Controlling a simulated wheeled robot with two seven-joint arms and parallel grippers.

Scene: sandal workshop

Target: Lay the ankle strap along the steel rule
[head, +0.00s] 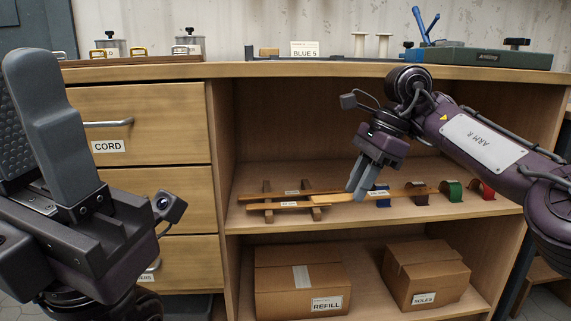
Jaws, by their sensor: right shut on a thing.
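My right gripper (356,192) reaches into the upper shelf of the open cabinet, fingers pointing down. It is shut on a long tan strip (328,200), which looks like a strap and lies level, with its left part over a small wooden rack (268,206). Other tan strips (262,206) with small labels lie on the rack beside it. I cannot tell for certain which strip is the ankle strap. I cannot clearly identify the steel rule; a long thin dark bar (325,59) lies on the worktop. My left gripper (60,130) is large in the left foreground; its jaw gap is unclear.
Blue, brown, green (453,190) and red rolls stand right of the gripper on the shelf (380,215). Boxes marked REFILL (302,275) and SOLES (424,275) sit below. A "BLUE 5" card (304,50), spools and a toolbox (478,57) stand on the worktop (225,69) above.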

